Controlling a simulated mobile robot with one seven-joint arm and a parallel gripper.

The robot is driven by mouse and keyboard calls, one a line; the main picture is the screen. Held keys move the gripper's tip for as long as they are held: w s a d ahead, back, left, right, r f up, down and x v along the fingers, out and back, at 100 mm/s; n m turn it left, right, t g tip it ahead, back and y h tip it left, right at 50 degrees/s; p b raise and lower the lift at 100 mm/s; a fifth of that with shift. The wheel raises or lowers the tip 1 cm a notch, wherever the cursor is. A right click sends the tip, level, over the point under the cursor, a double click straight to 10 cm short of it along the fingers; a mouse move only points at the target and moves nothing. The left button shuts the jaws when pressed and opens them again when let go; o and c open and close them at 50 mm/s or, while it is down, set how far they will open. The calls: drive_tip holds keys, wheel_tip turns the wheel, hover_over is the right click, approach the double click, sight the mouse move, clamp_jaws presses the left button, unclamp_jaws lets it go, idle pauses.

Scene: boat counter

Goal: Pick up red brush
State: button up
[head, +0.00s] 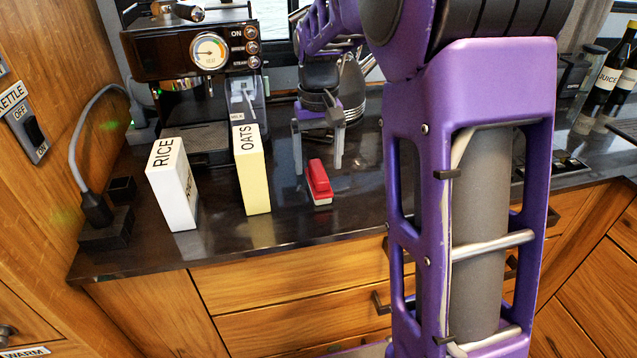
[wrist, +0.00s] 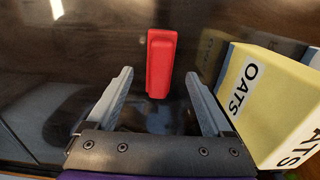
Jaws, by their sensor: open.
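The red brush (head: 319,181) lies on the dark counter, right of the oats box, with a pale strip along its lower edge. In the wrist view the red brush (wrist: 161,64) lies lengthwise ahead of my fingers, between their lines. My gripper (head: 318,170) is open and empty, its two fingers pointing down just behind the brush in the head view. In the wrist view my gripper (wrist: 158,88) has its fingers wide apart, with the brush's near end close to the gap. I cannot tell the exact height of the fingertips above the counter.
A yellow oats box (head: 254,181) stands left of the brush; in the wrist view the oats box (wrist: 262,105) is close beside my right finger. A white rice box (head: 173,190) and a coffee machine (head: 190,50) stand further left. The counter's front (head: 290,235) is clear.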

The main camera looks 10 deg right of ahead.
sight(318, 169)
wheel_tip(318, 169, down, 4)
drive_tip(key=shift+f+b, duration=0.1)
drive_tip(key=shift+b, duration=0.25)
clamp_jaws()
